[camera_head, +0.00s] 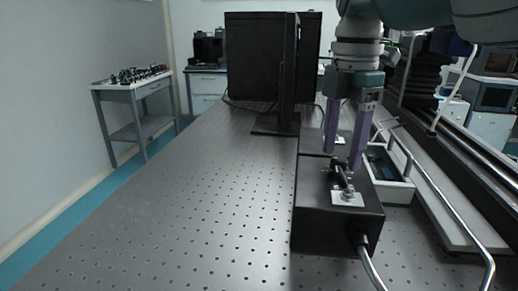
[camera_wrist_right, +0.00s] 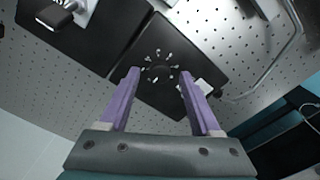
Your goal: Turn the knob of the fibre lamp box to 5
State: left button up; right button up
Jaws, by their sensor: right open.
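The fibre lamp box (camera_head: 312,222) is a black box near the right side of the perforated table, with a silver tube leaving its near face. In the right wrist view the black box top (camera_wrist_right: 143,92) carries a ring of white dial marks around a dark centre, where the knob (camera_wrist_right: 159,71) is hard to make out. My right gripper (camera_head: 343,161) points down over the box, its purple fingers apart. In the wrist view the fingertips (camera_wrist_right: 156,73) stand on either side of the dial, with nothing held. The dial setting cannot be read. My left gripper is not in view.
A light tray (camera_head: 397,193) stands right of the box, beside a metal rail (camera_head: 450,195). A black monitor-like panel (camera_head: 262,60) stands behind. Another black box (camera_wrist_right: 75,48) lies close by in the wrist view. The table's left part is clear.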

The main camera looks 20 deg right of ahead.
jog(key=shift+f, duration=0.75)
grip_shut()
